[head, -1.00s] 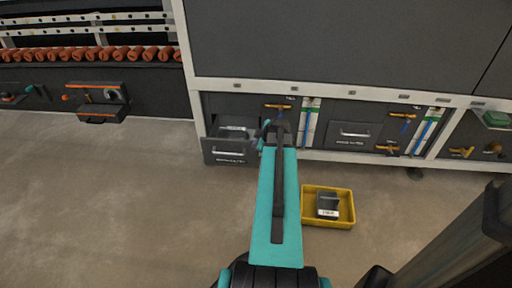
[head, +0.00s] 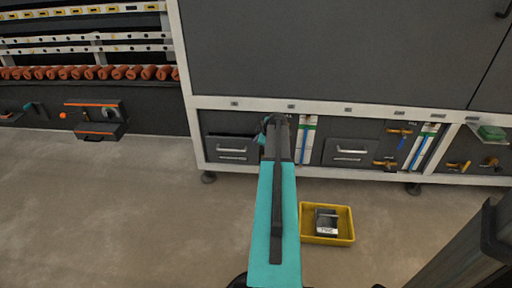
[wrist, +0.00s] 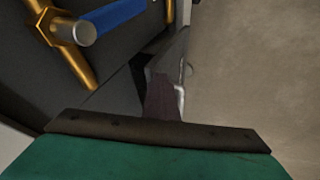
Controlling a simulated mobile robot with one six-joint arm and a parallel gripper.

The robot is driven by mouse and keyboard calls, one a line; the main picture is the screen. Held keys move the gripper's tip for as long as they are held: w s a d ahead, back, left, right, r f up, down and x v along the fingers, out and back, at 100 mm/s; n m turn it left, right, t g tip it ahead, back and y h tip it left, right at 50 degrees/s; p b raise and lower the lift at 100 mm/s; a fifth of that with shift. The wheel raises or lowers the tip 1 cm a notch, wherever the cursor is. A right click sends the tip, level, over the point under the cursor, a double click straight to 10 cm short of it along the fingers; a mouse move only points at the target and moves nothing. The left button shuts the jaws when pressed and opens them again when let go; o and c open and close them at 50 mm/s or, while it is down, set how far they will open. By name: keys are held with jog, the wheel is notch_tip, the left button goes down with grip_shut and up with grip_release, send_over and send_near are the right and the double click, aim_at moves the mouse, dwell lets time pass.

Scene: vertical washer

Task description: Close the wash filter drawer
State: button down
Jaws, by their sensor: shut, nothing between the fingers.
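The wash filter drawer (head: 232,150) is the left dark drawer with a metal handle, low in the washer. In the head view its front looks nearly level with the panel, with a dark strip along its top. In the wrist view the drawer front (wrist: 183,58) shows edge-on beside a dark gap, so it seems slightly out. My gripper (head: 272,127) is just right of the drawer, partly hidden behind my arm. In the wrist view my shut, empty gripper (wrist: 162,98) lies close to the drawer front and handle; I cannot tell whether it touches.
A second drawer (head: 348,151) is to the right. A yellow tray (head: 345,239) holding a dark box (head: 326,222) lies on the floor. The floor at left is clear.

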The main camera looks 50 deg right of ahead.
jog(key=w+d, duration=0.1)
jog(key=d, duration=0.2)
jog(key=w+d, duration=0.1)
jog(key=shift+w+d+r, duration=0.1)
jog(key=shift+w+d, duration=0.05)
jog(key=shift+w, duration=0.2)
dwell(0.4)
jog(key=shift+s+a, duration=0.4)
jog(key=shift+a, duration=0.45)
jog(key=s+a+f+p+v, duration=0.1)
jog(key=a+p+v, duration=0.1)
jog(key=v, duration=0.9)
jog(key=shift+a, duration=0.1)
